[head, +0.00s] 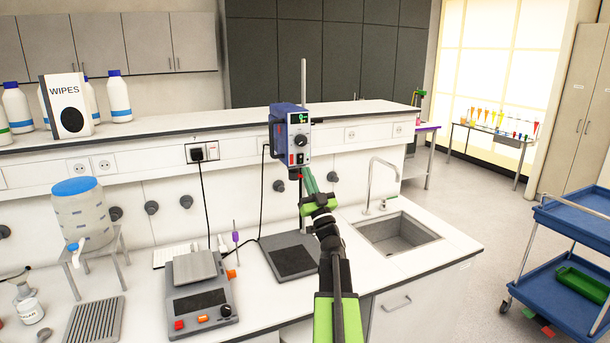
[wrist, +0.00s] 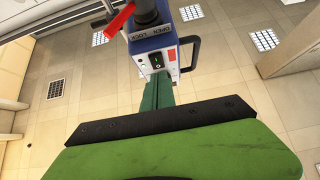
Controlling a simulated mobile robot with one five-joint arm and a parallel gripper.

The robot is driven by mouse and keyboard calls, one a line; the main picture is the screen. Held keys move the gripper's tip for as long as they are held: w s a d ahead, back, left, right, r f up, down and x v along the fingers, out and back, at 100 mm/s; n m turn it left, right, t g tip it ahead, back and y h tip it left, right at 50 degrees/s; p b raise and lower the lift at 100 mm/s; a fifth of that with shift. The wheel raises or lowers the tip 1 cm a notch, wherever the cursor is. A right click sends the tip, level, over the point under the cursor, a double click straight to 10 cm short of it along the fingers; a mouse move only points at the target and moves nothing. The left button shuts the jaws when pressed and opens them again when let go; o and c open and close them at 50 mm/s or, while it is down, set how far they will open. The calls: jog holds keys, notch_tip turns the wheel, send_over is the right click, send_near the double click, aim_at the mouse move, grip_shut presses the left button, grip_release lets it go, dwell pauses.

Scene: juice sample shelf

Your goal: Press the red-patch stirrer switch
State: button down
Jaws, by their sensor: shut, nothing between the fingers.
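The overhead stirrer (head: 284,128) is a blue box with a pale front panel, a green display and a black knob, held on an upright metal rod. In the wrist view I see it from below (wrist: 185,40). A black rocker switch (wrist: 156,60) sits on its pale face, with a red patch (wrist: 171,55) beside it on the right. My gripper (head: 306,174) is shut and empty, just below the stirrer. In the wrist view its green fingertips (wrist: 157,76) point at the face just under the switch. I cannot tell whether they touch it.
A red lever (wrist: 118,20) and a dark chuck hang near the switch. The stirrer's base plate (head: 293,256) stands on the bench, between a hotplate-like device (head: 200,295) and a sink (head: 398,234). A blue trolley (head: 570,225) stands at right.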

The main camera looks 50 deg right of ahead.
jog(key=w+f+b+v, duration=0.1)
jog(key=b+v, duration=0.6)
jog(key=v, duration=0.3)
jog(key=shift+d+f+b, duration=0.2)
jog(key=shift+d+b, duration=0.1)
jog(key=shift+b, duration=0.05)
jog(key=shift+s, duration=0.15)
